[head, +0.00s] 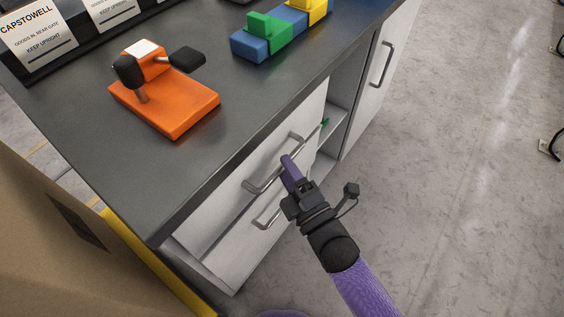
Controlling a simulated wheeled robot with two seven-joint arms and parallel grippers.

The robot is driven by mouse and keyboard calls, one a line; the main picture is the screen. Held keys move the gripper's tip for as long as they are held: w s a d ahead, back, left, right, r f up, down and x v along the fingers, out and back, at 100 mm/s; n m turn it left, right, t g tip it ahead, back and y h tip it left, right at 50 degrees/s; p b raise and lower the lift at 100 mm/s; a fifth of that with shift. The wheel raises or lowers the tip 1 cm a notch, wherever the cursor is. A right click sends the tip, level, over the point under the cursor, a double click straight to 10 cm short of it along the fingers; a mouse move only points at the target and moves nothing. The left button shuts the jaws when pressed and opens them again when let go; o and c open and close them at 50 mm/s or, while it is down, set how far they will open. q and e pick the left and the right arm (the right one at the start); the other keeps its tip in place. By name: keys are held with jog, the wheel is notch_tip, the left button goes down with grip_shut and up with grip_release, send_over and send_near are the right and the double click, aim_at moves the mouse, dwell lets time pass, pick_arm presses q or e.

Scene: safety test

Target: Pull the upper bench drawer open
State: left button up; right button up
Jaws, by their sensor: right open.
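The bench's upper drawer (225,188) has a pale front just under the dark worktop. Its grey bar handle (262,186) runs along the front and is partly hidden by my right gripper. My right gripper (287,163) comes in from the lower right, with its purple fingers at the middle of this handle. It is open; I cannot tell whether the fingers are around the bar or touching it. The upper drawer looks shut or nearly so. The lower drawer (245,246) has a similar handle (266,218) beneath. My left gripper is not in view.
An orange fixture (180,108) with black knobs and a blue block carrying green and yellow pieces (268,36) stand on the worktop (95,130). An open shelf and a cabinet door (372,95) lie beyond the drawers. A cardboard box (50,240) is at lower left.

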jog(key=shift+x, duration=0.8)
grip_shut()
dwell(0.4)
dwell(0.3)
